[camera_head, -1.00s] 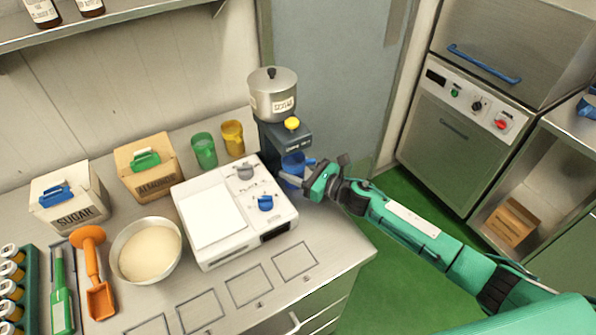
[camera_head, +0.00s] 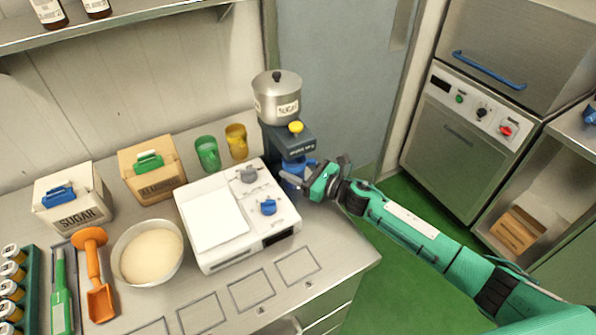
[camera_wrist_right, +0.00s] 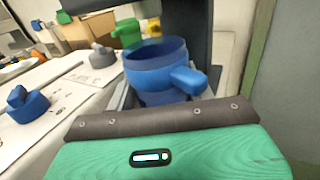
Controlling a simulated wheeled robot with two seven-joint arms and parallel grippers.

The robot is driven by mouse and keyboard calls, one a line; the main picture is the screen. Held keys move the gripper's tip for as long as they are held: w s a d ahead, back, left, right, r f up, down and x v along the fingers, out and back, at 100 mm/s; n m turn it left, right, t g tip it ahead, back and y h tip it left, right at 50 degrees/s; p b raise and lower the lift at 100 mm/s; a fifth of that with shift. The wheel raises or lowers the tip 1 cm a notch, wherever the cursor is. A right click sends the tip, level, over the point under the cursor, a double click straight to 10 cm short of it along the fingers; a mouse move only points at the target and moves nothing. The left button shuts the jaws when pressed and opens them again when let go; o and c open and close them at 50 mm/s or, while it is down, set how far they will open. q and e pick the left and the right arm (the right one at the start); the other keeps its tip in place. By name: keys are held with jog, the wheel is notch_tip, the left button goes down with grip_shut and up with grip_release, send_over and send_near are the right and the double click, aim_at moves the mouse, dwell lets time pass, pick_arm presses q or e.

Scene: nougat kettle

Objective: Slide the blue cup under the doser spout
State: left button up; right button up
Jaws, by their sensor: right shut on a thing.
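The blue cup (camera_head: 293,173) stands at the doser, below its head, partly hidden by the doser and my gripper. In the right wrist view the blue cup (camera_wrist_right: 158,72) is upright, with its handle pointing toward the right. My right gripper (camera_head: 304,181) is shut on the blue cup, coming from the right. The doser (camera_head: 288,140) is a dark unit with a yellow knob (camera_head: 296,127) and a metal sugar pot (camera_head: 277,97) on top. Its spout is not clearly visible. My left gripper is not in view.
A white scale-like machine (camera_head: 238,240) with a blue knob stands close left of the cup. A green cup (camera_head: 207,153) and a yellow cup (camera_head: 237,141) stand behind it. A bowl (camera_head: 147,279) of pale powder is farther left. The counter's front right is clear.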

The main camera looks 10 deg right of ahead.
jog(key=shift+w+a, duration=0.15)
jog(key=shift+w, duration=0.1)
jog(key=o, duration=1.1)
jog(key=shift+c, duration=0.2)
jog(key=b+v, duration=0.4)
jog(key=v, duration=0.8)
jog(key=shift+s+d+f, duration=0.15)
jog(key=shift+s+d, duration=0.1)
jog(key=shift+s+d+b, duration=0.3)
jog(key=shift+s+d, duration=0.1)
jog(key=shift+d, duration=0.05)
jog(key=shift+s, duration=0.1)
